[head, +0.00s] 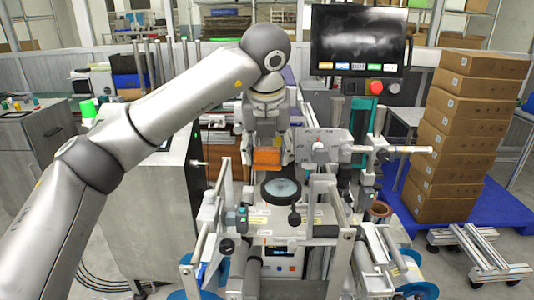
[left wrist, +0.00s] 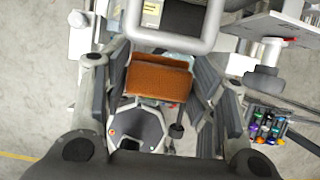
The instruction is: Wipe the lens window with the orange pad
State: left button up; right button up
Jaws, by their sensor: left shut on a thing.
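My left gripper (head: 268,146) hangs pointing down over the machine, shut on the orange pad (head: 267,158). In the left wrist view the orange pad (left wrist: 158,82) sits between the two dark fingers of the gripper (left wrist: 160,90). The lens window (head: 282,188) is a round, dark-rimmed disc with a pale grey-blue face on the machine's top. In the head view the pad is just above and slightly left of it, and appears apart from it. I cannot make out the lens window clearly in the wrist view. My right gripper is not in view.
The machine's metal frame posts and rollers (head: 345,240) stand around the lens window. A monitor (head: 358,42) rises behind. A grey cabinet (head: 160,200) stands at left. Stacked cardboard boxes (head: 460,135) stand on a blue pallet (head: 500,208) at right.

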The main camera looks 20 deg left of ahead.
aim_at(266, 149)
pick_arm(q)
jog(key=shift+r, duration=0.4)
jog(key=shift+r+p, duration=0.95)
jog(key=shift+r, duration=0.55)
jog(key=shift+f, duration=0.1)
jog(key=shift+s+f, duration=0.1)
jog(key=shift+s, duration=0.05)
